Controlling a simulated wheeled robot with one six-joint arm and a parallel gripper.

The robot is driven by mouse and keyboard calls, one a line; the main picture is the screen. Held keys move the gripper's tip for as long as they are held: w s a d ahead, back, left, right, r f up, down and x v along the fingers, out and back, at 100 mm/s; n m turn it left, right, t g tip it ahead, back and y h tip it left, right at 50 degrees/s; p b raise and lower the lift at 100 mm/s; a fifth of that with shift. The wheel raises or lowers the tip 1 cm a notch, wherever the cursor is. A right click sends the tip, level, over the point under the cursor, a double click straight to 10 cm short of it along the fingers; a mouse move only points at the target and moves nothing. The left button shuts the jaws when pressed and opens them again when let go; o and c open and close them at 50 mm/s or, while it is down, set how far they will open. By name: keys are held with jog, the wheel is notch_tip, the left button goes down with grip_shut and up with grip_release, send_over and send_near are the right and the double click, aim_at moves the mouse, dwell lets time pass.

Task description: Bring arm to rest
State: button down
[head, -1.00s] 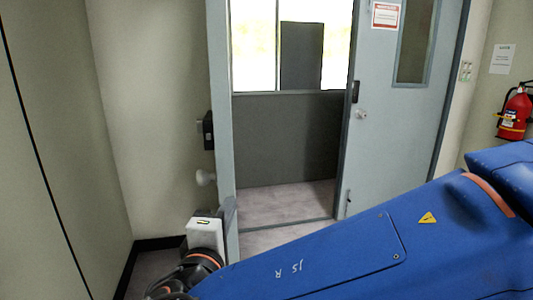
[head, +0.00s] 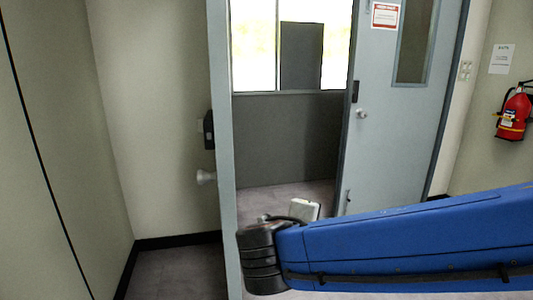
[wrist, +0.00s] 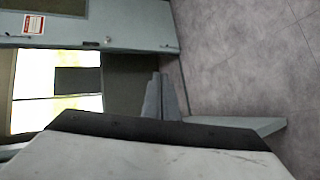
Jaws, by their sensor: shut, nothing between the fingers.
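My blue arm reaches in from the right in the head view, with its dark elbow joint near the open doorway. My gripper (wrist: 166,98) shows in the wrist view as two grey fingers close together, shut and empty. They point toward the doorway and floor, and appear to touch nothing. In the head view the gripper itself is hidden behind the arm; only a small pale part of my wrist shows above it.
A grey-blue door (head: 398,120) with a red-edged notice (head: 385,15) stands right of the doorway. A narrow door edge (head: 222,130) with a knob (head: 206,177) stands at its left, close to my arm. A fire extinguisher (head: 515,112) hangs at the right. Floor (wrist: 240,60) is clear.

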jog(key=s+d+f+m+g, duration=0.2)
jog(key=d+f+g, duration=0.1)
jog(key=d, duration=0.3)
jog(key=s+d+f+m+g, duration=0.2)
jog(key=d+f, duration=0.1)
jog(key=d, duration=0.3)
jog(key=s+d+f+m+g+y, duration=0.1)
jog(key=s+d+f+m+y, duration=0.1)
jog(key=s+m+y, duration=0.1)
jog(key=s+d+f+m+y, duration=0.2)
jog(key=s+m, duration=0.3)
jog(key=s, duration=0.3)
jog(key=shift+d+f+g+y, duration=0.4)
jog(key=shift+d+y, duration=0.2)
jog(key=shift+y, duration=0.2)
jog(key=shift+a, duration=0.1)
